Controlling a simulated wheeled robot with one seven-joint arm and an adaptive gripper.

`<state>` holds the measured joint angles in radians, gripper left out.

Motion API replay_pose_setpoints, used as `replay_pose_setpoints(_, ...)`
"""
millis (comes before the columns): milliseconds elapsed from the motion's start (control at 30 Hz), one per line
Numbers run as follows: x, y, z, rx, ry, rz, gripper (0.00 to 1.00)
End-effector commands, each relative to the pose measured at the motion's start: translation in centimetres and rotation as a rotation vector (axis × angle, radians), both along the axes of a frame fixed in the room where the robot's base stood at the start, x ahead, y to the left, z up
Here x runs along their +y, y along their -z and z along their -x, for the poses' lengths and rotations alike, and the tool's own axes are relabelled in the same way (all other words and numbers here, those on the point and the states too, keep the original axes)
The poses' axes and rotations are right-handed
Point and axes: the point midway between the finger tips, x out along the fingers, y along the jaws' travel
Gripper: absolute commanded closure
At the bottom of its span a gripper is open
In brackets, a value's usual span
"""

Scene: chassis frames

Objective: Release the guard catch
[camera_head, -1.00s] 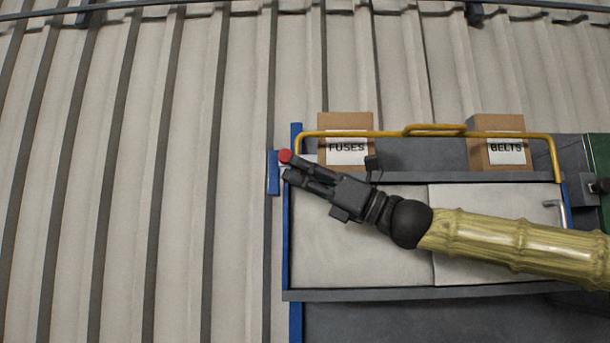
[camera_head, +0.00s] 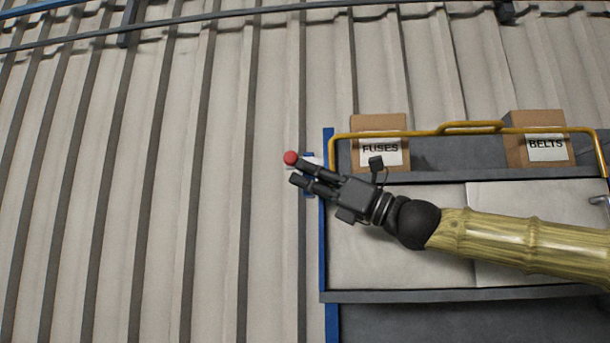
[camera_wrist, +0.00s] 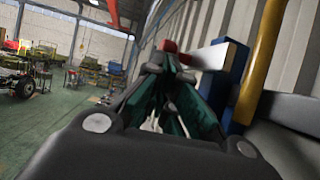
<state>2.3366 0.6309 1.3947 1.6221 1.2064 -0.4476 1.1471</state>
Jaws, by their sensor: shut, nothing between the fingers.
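The guard catch shows as a red knob (camera_head: 290,158) on a pale bar (camera_head: 312,160). The bar runs through a small blue bracket (camera_head: 308,190) beside the blue post (camera_head: 328,230). The knob stands out left of the bracket. My gripper (camera_head: 297,172) is shut and empty, its fingertips just below and right of the knob; whether they touch it is unclear. In the wrist view the red knob (camera_wrist: 168,46) is just beyond the fingertips, with the white bar (camera_wrist: 205,56) running right to the blue bracket (camera_wrist: 238,70).
A yellow tube rail (camera_head: 400,133) runs along the top of the bench, right of the post. Boxes marked FUSES (camera_head: 379,125) and BELTS (camera_head: 540,125) stand behind it. A ribbed wall (camera_head: 120,200) fills the left. The wrist view shows open floor (camera_wrist: 60,125).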

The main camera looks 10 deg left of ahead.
Motion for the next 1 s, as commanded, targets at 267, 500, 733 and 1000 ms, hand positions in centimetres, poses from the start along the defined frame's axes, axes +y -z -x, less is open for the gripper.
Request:
replay_pose_setpoints(267,-3.9,2.3,0.4,0.000,-0.002,-0.003,1.00)
replay_pose_setpoints(500,-7.8,4.3,0.9,0.000,-0.002,-0.002,1.00)
replay_pose_setpoints(733,-10.6,5.5,1.3,-0.001,-0.003,-0.002,1.00)
replay_pose_setpoints(1000,-11.6,6.0,1.4,0.001,-0.004,-0.002,1.00)
